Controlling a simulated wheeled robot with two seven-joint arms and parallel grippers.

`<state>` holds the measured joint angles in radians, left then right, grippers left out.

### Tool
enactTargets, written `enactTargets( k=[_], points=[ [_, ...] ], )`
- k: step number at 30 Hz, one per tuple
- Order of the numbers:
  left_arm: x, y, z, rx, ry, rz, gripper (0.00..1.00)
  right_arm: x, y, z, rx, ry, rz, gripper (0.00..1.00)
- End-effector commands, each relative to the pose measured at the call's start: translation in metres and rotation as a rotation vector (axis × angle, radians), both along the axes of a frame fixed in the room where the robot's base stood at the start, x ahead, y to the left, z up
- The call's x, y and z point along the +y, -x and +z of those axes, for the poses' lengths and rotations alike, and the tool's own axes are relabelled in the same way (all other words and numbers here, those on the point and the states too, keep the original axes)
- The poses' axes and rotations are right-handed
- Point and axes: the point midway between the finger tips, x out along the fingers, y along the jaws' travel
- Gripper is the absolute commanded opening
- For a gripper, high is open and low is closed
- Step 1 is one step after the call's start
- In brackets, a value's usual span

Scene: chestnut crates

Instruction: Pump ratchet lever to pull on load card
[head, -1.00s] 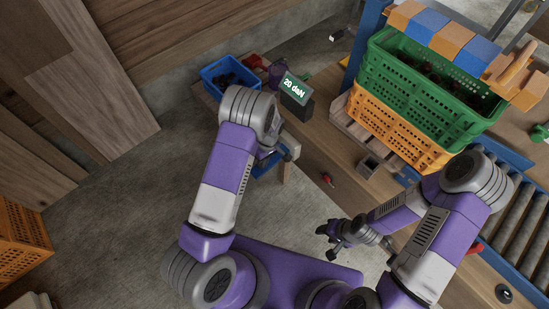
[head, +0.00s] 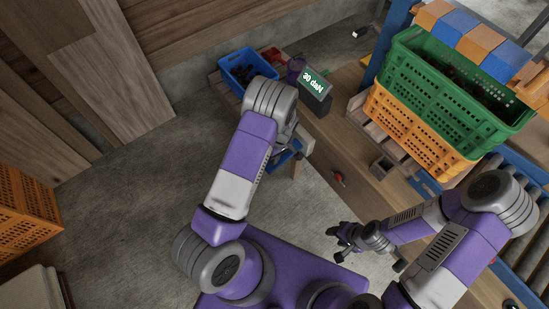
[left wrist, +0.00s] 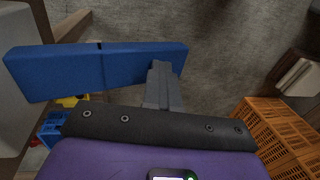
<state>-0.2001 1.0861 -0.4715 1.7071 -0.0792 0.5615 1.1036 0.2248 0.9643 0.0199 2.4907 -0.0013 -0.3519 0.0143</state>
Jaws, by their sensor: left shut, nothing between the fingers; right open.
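A dark display box (head: 315,86) on the bench reads "30 daN" in light figures on green. A blue bar (left wrist: 60,72), which looks like the ratchet lever, crosses the upper left of the left wrist view. Part of a blue piece also shows beside my left arm in the head view (head: 284,160). My left gripper (left wrist: 163,70) is shut and empty, its fingers overlapping the bar's right end; I cannot tell whether they touch. In the head view my left arm mostly hides it. My right gripper (head: 334,243) is open and empty, in front of the bench. No separate load card is clear.
A green crate (head: 440,97) stands on an orange crate (head: 405,128) on the bench at right. A blue bin (head: 243,72) with dark contents sits at the bench's far end. A roller conveyor (head: 515,240) lies at right. Another orange crate (head: 28,212) stands at far left.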

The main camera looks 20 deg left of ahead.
Motion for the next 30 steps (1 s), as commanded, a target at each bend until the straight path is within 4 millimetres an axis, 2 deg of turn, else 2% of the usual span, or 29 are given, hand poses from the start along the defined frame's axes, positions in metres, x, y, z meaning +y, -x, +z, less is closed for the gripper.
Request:
enactTargets(
  k=[1, 5, 12, 21, 25, 30],
  points=[
    [0.002, 0.007, -0.005, 0.017, -0.003, 0.003, 0.0, 0.0, 0.0, 0.0, 0.0, 0.0, 0.0, 0.48],
    [0.003, 0.009, 0.005, 0.017, -0.003, 0.003, 0.0, 0.0, 0.0, 0.009, 0.0, 0.0, 0.0, 0.48],
    [0.005, 0.011, 0.045, 0.006, -0.004, -0.001, 0.0, 0.0, 0.0, 0.04, 0.0, 0.0, 0.0, 0.48],
    [0.013, 0.026, 0.11, -0.002, -0.002, -0.003, 0.0, 0.0, 0.0, 0.059, 0.0, 0.0, 0.0, 0.48],
    [0.015, 0.03, 0.127, -0.003, -0.003, -0.003, 0.0, 0.0, 0.0, 0.064, 0.0, 0.0, 0.0, 0.48],
    [0.016, 0.033, 0.136, -0.001, -0.002, -0.003, 0.0, 0.0, 0.0, 0.066, 0.0, 0.0, 0.0, 0.48]
  ],
)
